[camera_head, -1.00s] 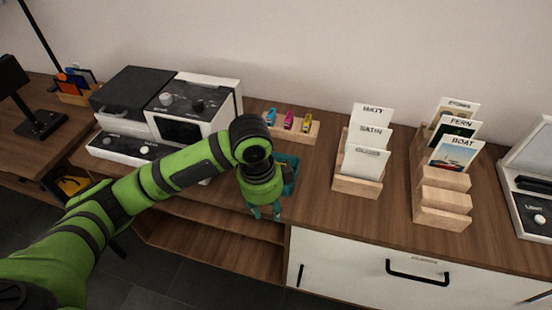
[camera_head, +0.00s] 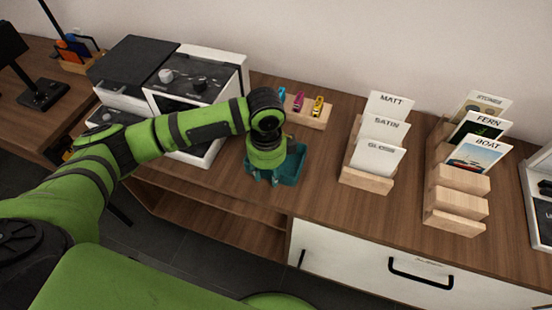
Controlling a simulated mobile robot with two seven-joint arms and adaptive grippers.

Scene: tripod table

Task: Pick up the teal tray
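The teal tray (camera_head: 290,168) lies on the wooden counter, between the white-and-black machine and the card holders. Its right part shows; the rest is hidden behind my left arm's wrist and gripper. My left gripper (camera_head: 262,180) points down at the tray's left front side. My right gripper is not in view.
A printer-like machine (camera_head: 203,92) stands to the left. A wooden holder with small coloured items (camera_head: 319,118) is behind the tray. Card racks (camera_head: 367,180) (camera_head: 456,212) stand to the right. The counter has a white drawer (camera_head: 375,268) below.

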